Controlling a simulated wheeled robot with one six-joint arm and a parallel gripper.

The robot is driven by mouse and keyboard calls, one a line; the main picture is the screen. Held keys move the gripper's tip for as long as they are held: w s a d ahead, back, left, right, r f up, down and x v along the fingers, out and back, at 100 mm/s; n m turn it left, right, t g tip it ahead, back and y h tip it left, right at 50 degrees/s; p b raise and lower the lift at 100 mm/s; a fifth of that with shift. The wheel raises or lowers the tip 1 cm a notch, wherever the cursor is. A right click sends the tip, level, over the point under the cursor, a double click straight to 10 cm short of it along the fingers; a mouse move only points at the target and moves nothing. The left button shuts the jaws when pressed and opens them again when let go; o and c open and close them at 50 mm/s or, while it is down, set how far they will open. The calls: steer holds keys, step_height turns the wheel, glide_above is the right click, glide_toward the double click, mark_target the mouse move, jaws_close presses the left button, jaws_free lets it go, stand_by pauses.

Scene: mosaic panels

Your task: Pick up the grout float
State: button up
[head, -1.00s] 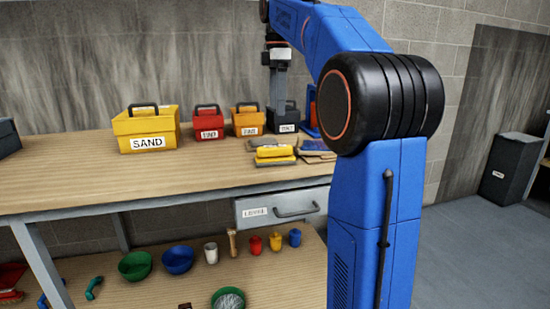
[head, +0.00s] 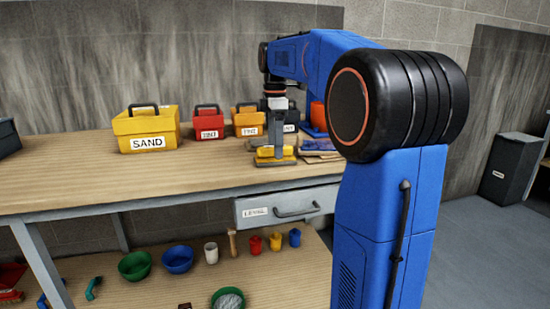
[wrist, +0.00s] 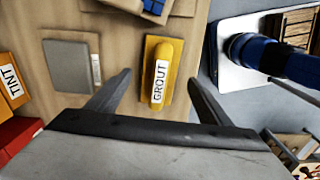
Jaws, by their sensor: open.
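The grout float (wrist: 153,100) is yellow, with a raised yellow handle labelled GROUT. In the wrist view it lies on the wooden bench top, between the two dark fingers of my gripper (wrist: 158,80). The fingers are open, one on each side of the float, with gaps at both sides. In the head view my gripper (head: 276,140) points down over yellow floats (head: 268,161) near the bench's front edge. The gripper partly hides them there, and I cannot tell them apart.
A grey flat piece (wrist: 68,65) lies left of the float, and the TINT box (wrist: 12,80) is further left. In the head view, the SAND box (head: 150,132) and a red box (head: 208,125) stand on the bench (head: 90,165). Its left front is clear.

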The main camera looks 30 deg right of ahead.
steer(key=shift+f, duration=1.4)
steer(key=c, duration=1.3)
step_height(320, 180, up, 10)
